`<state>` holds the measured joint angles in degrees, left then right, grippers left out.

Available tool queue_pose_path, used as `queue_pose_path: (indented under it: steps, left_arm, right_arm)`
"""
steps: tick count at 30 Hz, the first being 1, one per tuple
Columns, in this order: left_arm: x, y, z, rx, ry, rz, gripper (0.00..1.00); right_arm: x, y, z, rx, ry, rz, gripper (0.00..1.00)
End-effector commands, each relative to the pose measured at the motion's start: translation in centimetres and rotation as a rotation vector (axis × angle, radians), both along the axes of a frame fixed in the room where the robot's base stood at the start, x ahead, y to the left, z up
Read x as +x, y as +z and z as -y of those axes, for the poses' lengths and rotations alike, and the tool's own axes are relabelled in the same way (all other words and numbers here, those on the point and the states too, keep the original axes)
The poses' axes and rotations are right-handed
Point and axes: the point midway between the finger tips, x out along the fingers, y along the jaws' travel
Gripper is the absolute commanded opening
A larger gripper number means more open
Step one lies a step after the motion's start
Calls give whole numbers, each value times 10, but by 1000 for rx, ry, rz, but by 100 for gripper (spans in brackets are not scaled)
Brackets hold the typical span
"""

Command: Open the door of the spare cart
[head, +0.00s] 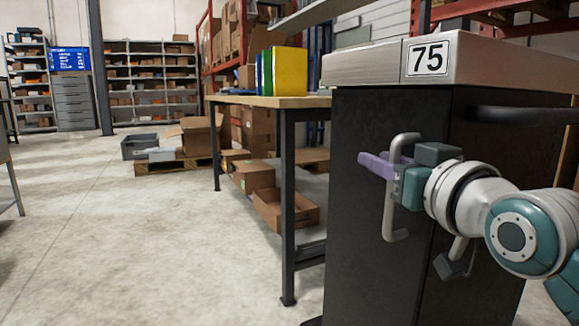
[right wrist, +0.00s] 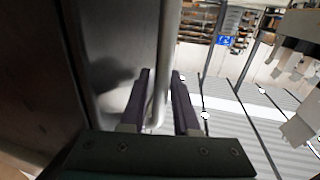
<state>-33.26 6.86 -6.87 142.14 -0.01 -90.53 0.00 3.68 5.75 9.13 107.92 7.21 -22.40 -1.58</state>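The cart (head: 352,240) is a dark cabinet with a pale metal top and a "75" label (head: 428,57). Its door handle (head: 391,215) is a pale upright bar on the dark front face, which looks flush with the body. My right gripper (head: 378,166) has purple fingers and reaches in from the right at the handle's upper part. My left gripper is not in view.
A workbench (head: 268,101) with yellow, green and blue binders (head: 285,71) stands just left of the cart, cardboard boxes (head: 285,209) below it. A dark bar (head: 515,116) sticks out on the cart's right. The floor (head: 140,245) at left is clear.

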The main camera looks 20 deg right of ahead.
Motion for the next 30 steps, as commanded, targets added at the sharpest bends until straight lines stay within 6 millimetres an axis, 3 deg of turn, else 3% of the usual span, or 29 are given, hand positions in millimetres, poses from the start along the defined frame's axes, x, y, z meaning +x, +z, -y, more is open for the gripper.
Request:
queue_pose_path:
  steps: [10, 18, 30]
  left_arm:
    - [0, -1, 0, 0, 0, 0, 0]
    - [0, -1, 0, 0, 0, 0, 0]
    - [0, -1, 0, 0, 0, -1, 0]
  right_arm:
    - [4, 1, 0, -1, 0, 0, 28]
    - [3, 1, 0, -1, 0, 0, 0]
    - [3, 0, 0, -1, 0, 0, 0]
